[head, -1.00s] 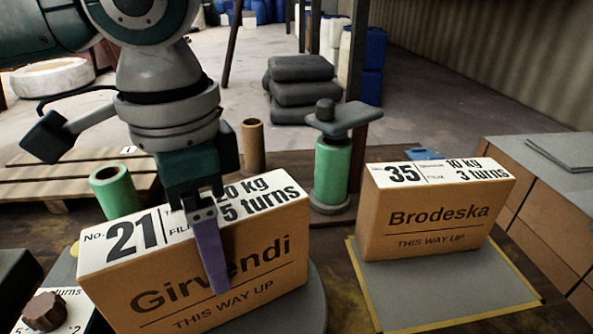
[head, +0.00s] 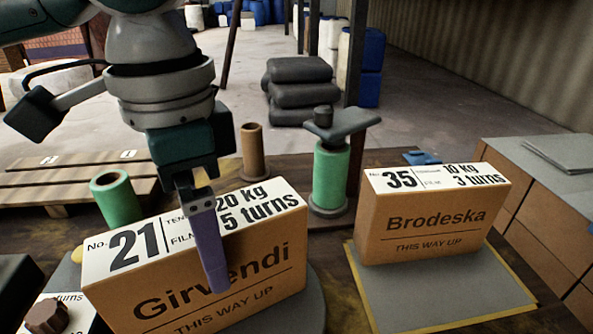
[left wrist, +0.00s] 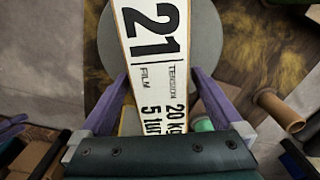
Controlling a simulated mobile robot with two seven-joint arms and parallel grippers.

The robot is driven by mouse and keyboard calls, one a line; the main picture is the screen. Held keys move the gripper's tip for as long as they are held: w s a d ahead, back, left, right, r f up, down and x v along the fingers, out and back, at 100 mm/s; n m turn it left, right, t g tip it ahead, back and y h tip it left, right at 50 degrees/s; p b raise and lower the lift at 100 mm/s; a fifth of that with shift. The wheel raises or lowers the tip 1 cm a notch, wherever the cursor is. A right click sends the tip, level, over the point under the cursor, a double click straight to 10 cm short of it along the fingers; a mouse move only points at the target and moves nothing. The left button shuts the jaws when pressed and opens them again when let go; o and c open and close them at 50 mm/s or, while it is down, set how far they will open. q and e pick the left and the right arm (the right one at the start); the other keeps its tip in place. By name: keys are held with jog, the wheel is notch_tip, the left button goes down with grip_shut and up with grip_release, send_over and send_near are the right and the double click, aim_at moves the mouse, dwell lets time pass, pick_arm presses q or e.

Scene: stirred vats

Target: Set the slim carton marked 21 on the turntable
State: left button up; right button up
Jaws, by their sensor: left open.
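The slim carton marked 21 (head: 150,280) stands upright on the round grey turntable (head: 314,300), whose rim shows at its right. In the left wrist view the carton's white top (left wrist: 150,60) lies across the turntable disc (left wrist: 205,45). My left gripper (head: 215,270) is open over the carton. Its purple fingers straddle the box, one down the front face. In the wrist view the gripper (left wrist: 160,95) shows gaps beside the carton. The carton's base is mostly out of frame. Purple finger-like parts, seemingly my right gripper (left wrist: 14,128), show at the wrist view's left edge; their opening is unclear.
A carton marked 35 (head: 425,220) stands on a yellow-edged grey mat (head: 440,290) at right. A green roll (head: 117,197), a brown tube (head: 252,150) and a green post with a grey top (head: 330,178) stand behind. A brown knob (head: 48,316) is at front left.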

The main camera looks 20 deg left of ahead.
pick_arm(q)
notch_tip(320, 180, up, 10)
jog(key=shift+f+p, duration=0.15)
jog(key=shift+p, duration=1.05)
